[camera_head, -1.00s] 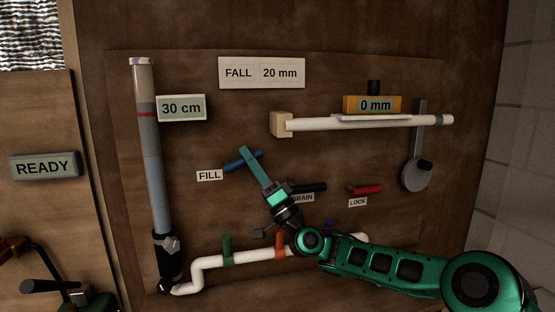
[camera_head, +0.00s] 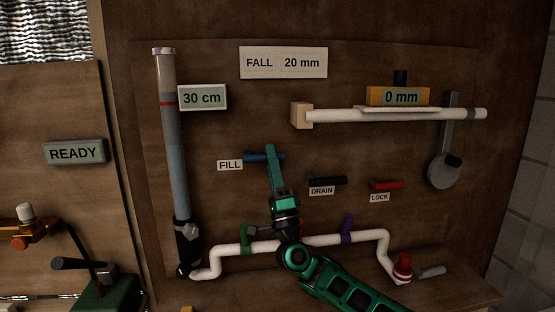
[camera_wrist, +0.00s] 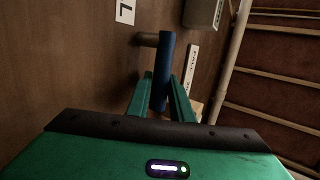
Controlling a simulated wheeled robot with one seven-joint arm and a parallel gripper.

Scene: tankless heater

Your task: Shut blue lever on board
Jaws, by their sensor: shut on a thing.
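The blue lever (camera_head: 252,158) is on the wooden board just right of the FILL label (camera_head: 229,165). It lies roughly level in the head view. My gripper (camera_head: 270,151) reaches up to it from below, and its fingers hide part of the lever. In the wrist view the blue lever (camera_wrist: 166,50) stands between the two green fingers of my gripper (camera_wrist: 161,85), one on each side. My gripper is shut on the lever.
A black DRAIN lever (camera_head: 328,181) and a red LOCK lever (camera_head: 388,185) sit to the right. A white pipe (camera_head: 235,248) runs below, with green and purple clips. A gauge tube (camera_head: 172,125) stands left, with a 30 cm display (camera_head: 202,97). A READY sign (camera_head: 76,152) is farther left.

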